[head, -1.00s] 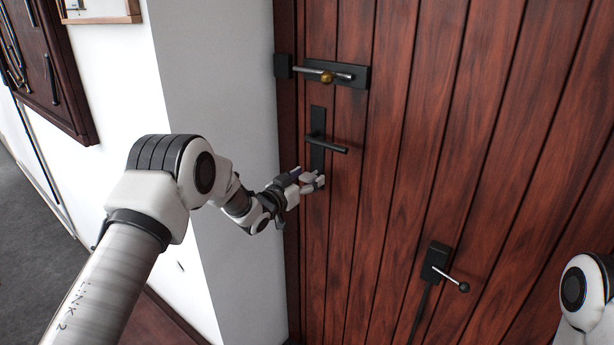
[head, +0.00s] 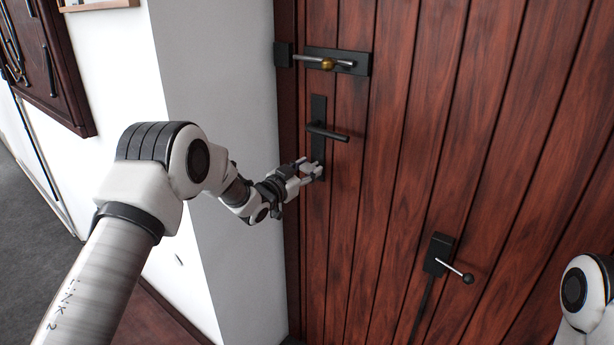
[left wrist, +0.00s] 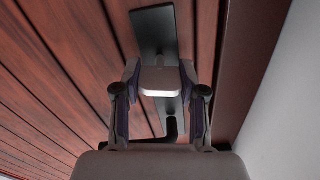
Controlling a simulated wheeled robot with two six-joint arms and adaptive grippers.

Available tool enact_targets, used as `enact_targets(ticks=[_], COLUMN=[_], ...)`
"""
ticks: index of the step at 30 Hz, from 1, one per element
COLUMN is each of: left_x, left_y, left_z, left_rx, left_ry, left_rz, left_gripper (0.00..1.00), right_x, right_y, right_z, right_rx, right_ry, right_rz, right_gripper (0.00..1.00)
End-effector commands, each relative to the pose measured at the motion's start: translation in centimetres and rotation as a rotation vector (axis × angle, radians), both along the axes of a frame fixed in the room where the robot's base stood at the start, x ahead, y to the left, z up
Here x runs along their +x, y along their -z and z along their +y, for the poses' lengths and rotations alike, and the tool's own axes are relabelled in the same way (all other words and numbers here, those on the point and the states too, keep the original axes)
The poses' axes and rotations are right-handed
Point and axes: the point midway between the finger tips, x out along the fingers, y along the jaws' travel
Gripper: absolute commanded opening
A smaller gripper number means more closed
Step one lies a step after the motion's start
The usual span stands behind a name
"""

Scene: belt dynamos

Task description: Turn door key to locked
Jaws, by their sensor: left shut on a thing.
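The wooden door (head: 400,150) carries a black lock plate (head: 318,105) with a black lever handle (head: 328,132). My left gripper (head: 318,171) is at the lower end of this plate, below the handle. In the left wrist view my left gripper (left wrist: 160,92) is shut on a pale, flat block (left wrist: 160,80), which appears to be the key's head, in front of the black plate (left wrist: 154,35). My right gripper is out of view; only part of my right arm shows at the right edge.
A sliding bolt with a brass knob (head: 327,64) is above the handle. A black box with a ball-ended lever (head: 440,256) is low on the door. A grey wall (head: 215,130) stands left of the door, close to my left arm.

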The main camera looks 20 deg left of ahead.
Motion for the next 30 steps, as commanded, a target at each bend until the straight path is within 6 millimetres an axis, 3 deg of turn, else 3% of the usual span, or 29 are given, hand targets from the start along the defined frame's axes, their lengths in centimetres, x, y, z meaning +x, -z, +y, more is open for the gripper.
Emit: enact_targets(ticks=[1, 30], left_x=[0.0, 0.0], left_y=[0.5, 0.5], left_z=[0.0, 0.0], left_rx=[0.035, 0.898], left_ry=[0.000, -0.004], left_rz=[-0.016, -0.328], left_gripper=[0.06, 0.06], right_x=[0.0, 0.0], right_y=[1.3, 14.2], right_z=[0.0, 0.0], right_rx=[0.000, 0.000], right_ry=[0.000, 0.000], right_rz=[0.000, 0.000], right_gripper=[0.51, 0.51])
